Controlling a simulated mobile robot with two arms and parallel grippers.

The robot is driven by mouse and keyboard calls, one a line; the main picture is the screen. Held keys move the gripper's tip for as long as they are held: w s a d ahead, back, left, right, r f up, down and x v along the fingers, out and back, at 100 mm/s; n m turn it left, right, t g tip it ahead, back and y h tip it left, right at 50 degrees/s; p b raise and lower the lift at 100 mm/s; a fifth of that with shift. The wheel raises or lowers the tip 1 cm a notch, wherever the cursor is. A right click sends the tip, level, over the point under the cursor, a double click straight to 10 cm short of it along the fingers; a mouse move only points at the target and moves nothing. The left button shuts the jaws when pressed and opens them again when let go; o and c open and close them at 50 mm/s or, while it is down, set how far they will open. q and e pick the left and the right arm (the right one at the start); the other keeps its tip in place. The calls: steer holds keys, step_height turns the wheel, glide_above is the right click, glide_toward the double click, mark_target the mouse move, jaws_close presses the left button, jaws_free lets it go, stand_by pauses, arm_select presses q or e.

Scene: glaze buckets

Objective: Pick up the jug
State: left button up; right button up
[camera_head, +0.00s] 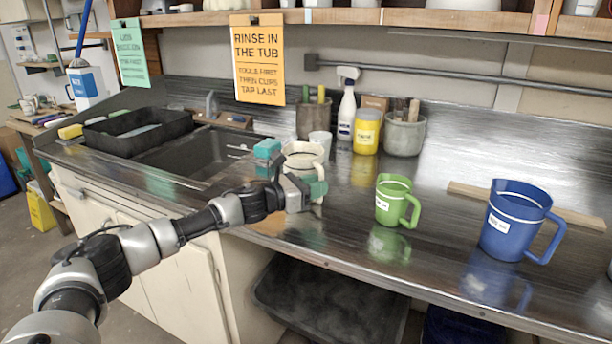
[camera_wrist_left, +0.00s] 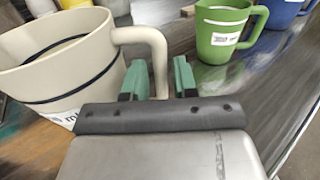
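A cream jug (camera_head: 303,155) with a dark band stands on the steel counter near the sink. In the left wrist view the cream jug (camera_wrist_left: 62,62) fills the left side, its handle toward my gripper. My left gripper (camera_head: 317,188) is at the handle side of this jug. In the wrist view its green fingertips (camera_wrist_left: 160,80) are apart, with the lower handle showing between them; firm contact is not visible. A green jug (camera_head: 393,200) and a larger blue jug (camera_head: 513,220) stand to the right. My right gripper is out of view.
A sink (camera_head: 195,153) and a black tub (camera_head: 140,128) lie left. Behind stand a white cup (camera_head: 320,142), a yellow container (camera_head: 366,132), a spray bottle (camera_head: 346,112) and grey pots (camera_head: 404,135). A wooden strip (camera_head: 560,212) lies behind the blue jug.

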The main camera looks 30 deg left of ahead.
arm_select(q)
steer(key=shift+x, duration=0.85)
jaws_close()
steer(key=shift+s+d+f, duration=0.1)
steer(key=shift+s+f, duration=0.05)
steer(key=shift+f, duration=0.1)
stand_by(0.4)
steer(key=shift+r, duration=0.2)
